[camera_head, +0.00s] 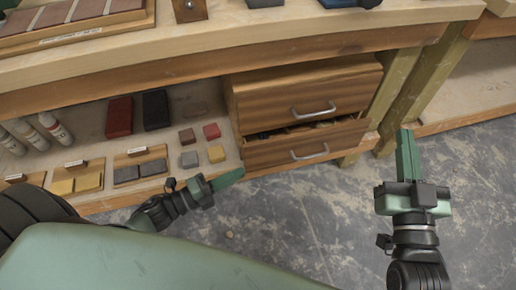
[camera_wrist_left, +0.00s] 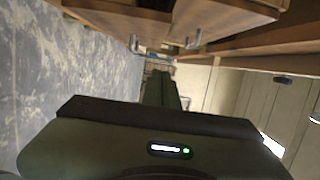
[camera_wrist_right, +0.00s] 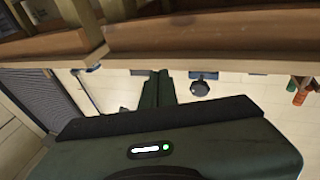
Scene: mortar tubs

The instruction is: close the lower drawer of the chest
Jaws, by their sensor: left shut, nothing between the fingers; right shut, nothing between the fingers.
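The wooden chest (camera_head: 243,92) stands on the lower shelf of the bench and has two drawers with metal handles. The upper drawer (camera_head: 345,92) looks shut. The lower drawer (camera_head: 280,153) is pulled partly out, and a strip of its contents shows above its front. My left gripper (camera_head: 238,174) is shut and empty, just left of and below the lower drawer's front; I cannot tell whether it touches. In the left wrist view its fingers (camera_wrist_left: 162,85) point below the drawer handles. My right gripper (camera_head: 406,135) is shut and empty, to the right of the chest, beside the bench leg.
Bottles (camera_head: 54,128), a red block (camera_head: 119,117), a black block (camera_head: 156,110) and small coloured tiles lie on the shelf left of the chest. A bench leg (camera_head: 395,85) stands right of it. The concrete floor (camera_head: 310,220) in front is clear.

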